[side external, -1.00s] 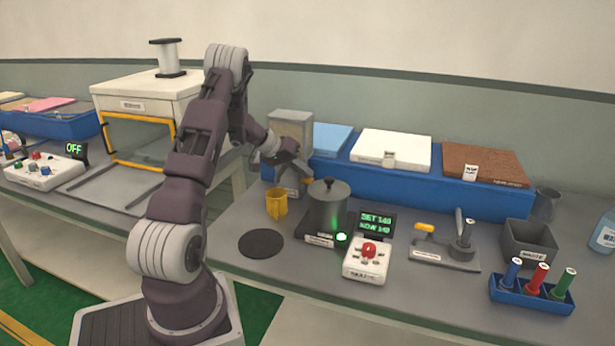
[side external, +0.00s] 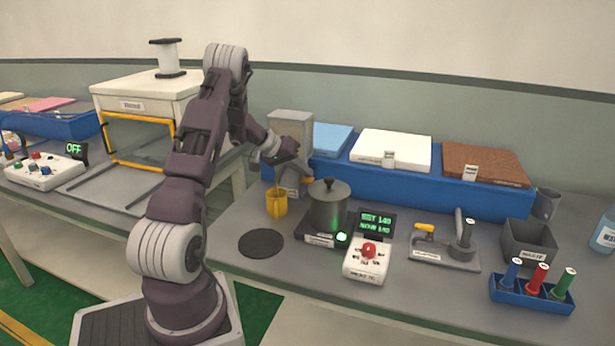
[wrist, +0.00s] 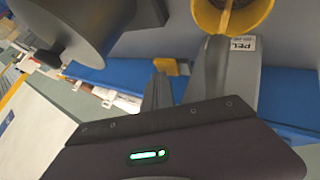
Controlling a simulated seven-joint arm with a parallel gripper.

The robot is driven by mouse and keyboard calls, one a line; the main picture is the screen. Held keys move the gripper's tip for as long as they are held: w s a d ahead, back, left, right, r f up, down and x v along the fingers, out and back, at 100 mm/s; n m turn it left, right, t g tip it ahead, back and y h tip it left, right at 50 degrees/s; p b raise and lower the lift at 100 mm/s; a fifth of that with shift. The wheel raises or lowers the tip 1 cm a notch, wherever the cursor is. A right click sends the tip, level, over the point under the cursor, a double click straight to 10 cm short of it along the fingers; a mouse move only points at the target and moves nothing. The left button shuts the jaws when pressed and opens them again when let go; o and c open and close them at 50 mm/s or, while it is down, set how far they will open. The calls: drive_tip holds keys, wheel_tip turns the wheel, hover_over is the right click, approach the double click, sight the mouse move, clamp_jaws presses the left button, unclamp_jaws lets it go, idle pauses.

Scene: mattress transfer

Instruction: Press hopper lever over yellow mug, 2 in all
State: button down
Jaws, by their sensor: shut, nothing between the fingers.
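The grey hopper (side external: 291,128) stands at the back of the bench, beside the blue rack. The yellow mug (side external: 277,203) stands upright in front of it. In the wrist view the mug (wrist: 207,15) is at the top edge, with a tan streak inside or above its mouth. The hopper's labelled part (wrist: 243,45) is below the mug there. My gripper (side external: 302,170) is shut and empty at the hopper's front, above and just right of the mug. A yellow piece (wrist: 172,66) beyond the fingers may be the lever; contact with it is unclear.
A lidded grey pot (side external: 328,208) stands close to the mug, with a lit display (side external: 377,223) and a red-button box (side external: 368,262) beside it. A black round mat (side external: 260,243) lies in front. The blue rack (side external: 430,191) holding slabs runs along the back.

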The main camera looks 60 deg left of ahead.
sight(304, 179)
drive_tip(key=shift+r, duration=1.15)
drive_tip(key=shift+r, duration=0.1)
wheel_tip(304, 179, up, 5)
drive_tip(key=shift+f, duration=0.1)
